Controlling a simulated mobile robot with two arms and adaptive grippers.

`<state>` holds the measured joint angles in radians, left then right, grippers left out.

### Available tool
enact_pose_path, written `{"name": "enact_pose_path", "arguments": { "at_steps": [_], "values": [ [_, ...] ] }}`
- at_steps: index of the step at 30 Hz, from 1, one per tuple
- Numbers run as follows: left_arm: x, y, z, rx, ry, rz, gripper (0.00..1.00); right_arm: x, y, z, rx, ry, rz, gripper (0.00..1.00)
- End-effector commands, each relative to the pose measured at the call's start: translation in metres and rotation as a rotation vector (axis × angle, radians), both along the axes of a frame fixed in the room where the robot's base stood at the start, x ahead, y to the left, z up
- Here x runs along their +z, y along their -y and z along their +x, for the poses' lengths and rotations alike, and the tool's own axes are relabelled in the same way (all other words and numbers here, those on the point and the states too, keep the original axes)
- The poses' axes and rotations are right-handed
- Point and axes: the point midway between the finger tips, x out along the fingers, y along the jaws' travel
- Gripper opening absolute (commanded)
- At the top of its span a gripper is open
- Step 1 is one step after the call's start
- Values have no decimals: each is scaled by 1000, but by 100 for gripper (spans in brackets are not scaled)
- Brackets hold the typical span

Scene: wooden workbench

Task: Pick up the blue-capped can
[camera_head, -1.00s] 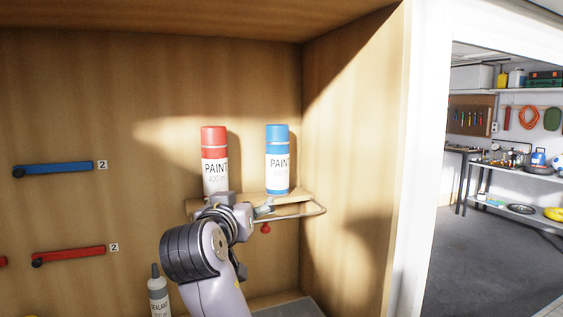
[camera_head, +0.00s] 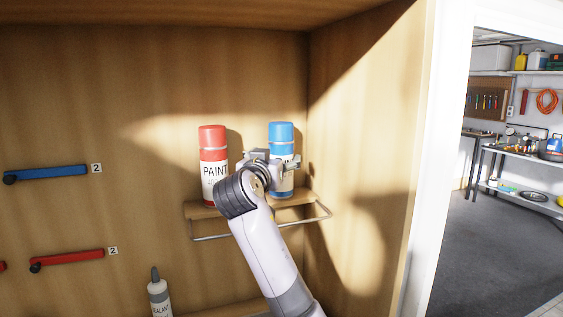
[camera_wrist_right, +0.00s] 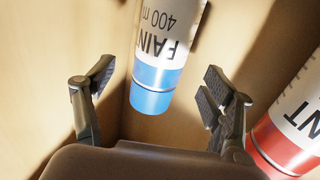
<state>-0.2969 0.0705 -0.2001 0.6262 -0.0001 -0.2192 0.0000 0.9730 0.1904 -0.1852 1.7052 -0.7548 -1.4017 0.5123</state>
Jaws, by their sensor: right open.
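The blue-capped can (camera_head: 281,133), a white paint can with a blue cap, stands upright on a small wooden shelf (camera_head: 295,197) at the right of the cabinet. My right gripper (camera_head: 274,160) is in front of it and hides the can's middle. In the right wrist view the picture is upside down, and the blue cap (camera_wrist_right: 154,88) lies between the two open fingers (camera_wrist_right: 158,86). Gaps show on both sides of the can, so no grip is visible. My left gripper is not in view.
A red-capped paint can (camera_head: 212,140) stands close to the left on the same shelf; it shows beyond one finger in the wrist view (camera_wrist_right: 283,148). A wire rail (camera_head: 325,212) runs around the shelf front. A sealant bottle (camera_head: 159,294) stands below. The cabinet's side wall is at right.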

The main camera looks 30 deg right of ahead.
Motion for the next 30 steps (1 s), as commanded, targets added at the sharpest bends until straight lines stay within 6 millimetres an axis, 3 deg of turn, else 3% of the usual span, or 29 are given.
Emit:
{"name": "enact_pose_path", "arguments": {
  "at_steps": [3,9,21,30],
  "values": [
    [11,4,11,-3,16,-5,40,3,7,6,-2,-5,-1,76],
    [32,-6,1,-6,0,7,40,4,29,25,-3,-5,-1,76],
    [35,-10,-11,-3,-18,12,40,-1,38,35,0,-1,0,76],
    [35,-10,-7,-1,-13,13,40,-1,38,35,0,-1,0,56]
  ]
}}
